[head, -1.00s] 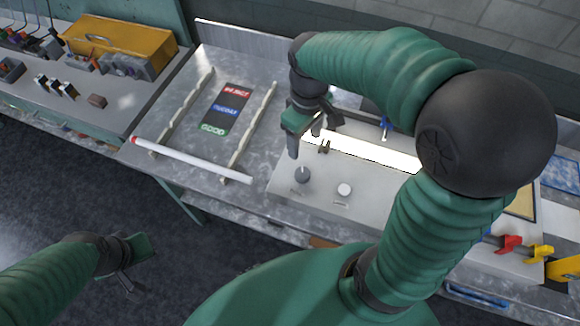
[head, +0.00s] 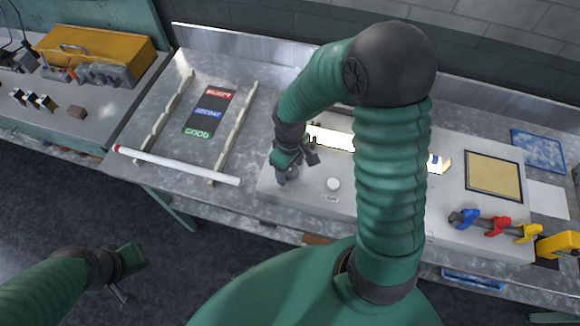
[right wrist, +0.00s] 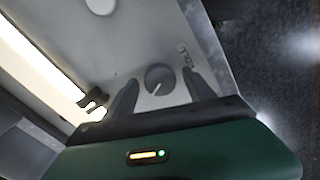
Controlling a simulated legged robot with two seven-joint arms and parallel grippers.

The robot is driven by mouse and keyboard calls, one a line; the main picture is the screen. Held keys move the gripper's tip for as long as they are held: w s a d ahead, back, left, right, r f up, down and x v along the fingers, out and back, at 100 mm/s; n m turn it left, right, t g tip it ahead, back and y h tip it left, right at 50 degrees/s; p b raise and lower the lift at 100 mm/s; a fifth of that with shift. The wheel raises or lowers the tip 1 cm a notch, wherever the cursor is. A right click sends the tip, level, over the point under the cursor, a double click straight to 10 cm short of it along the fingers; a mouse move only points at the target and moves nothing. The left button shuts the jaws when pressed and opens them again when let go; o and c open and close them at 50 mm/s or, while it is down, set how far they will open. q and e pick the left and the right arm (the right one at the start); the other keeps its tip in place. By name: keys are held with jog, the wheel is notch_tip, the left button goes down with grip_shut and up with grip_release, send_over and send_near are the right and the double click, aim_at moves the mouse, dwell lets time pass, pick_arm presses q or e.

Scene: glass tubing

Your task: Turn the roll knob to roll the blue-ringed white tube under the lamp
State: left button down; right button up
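The grey roll knob (right wrist: 158,78) shows in the right wrist view next to a "ROLL" label. My right gripper (right wrist: 161,78) is open, with one finger on each side of the knob and a gap at both. In the head view my right gripper (head: 286,173) is down at the knob and mostly hides it. The lit lamp strip (head: 330,138) lies behind it, partly covered by my arm. A white tube (head: 180,166) with a red end lies across the front of the rack rails; I see no blue ring. My left gripper (head: 128,278) hangs away from the bench; its opening is unclear.
A white knob (head: 333,184) sits right of the roll knob on the same panel. A dark clip (right wrist: 95,100) is beside the lamp strip. Blue, red and yellow clamps (head: 497,226) stand at the panel's right. A yellow toolbox (head: 95,50) is at far left.

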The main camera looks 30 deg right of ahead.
jog(key=c, duration=1.3)
jog(key=n+p, duration=0.1)
jog(key=p, duration=0.1)
jog(key=r+n+p, duration=0.1)
jog(key=n, duration=0.1)
jog(key=shift+s+p, duration=0.1)
jog(key=shift+p, duration=0.25)
jog(key=shift+f+n+p, duration=0.15)
jog(key=shift+n+p, duration=0.2)
jog(key=shift+n, duration=0.25)
jog(key=shift+f+n, duration=0.2)
jog(key=shift+n, duration=0.1)
jog(key=shift+f, duration=0.1)
jog(key=o, duration=1.3)
jog(key=shift+o, duration=0.2)
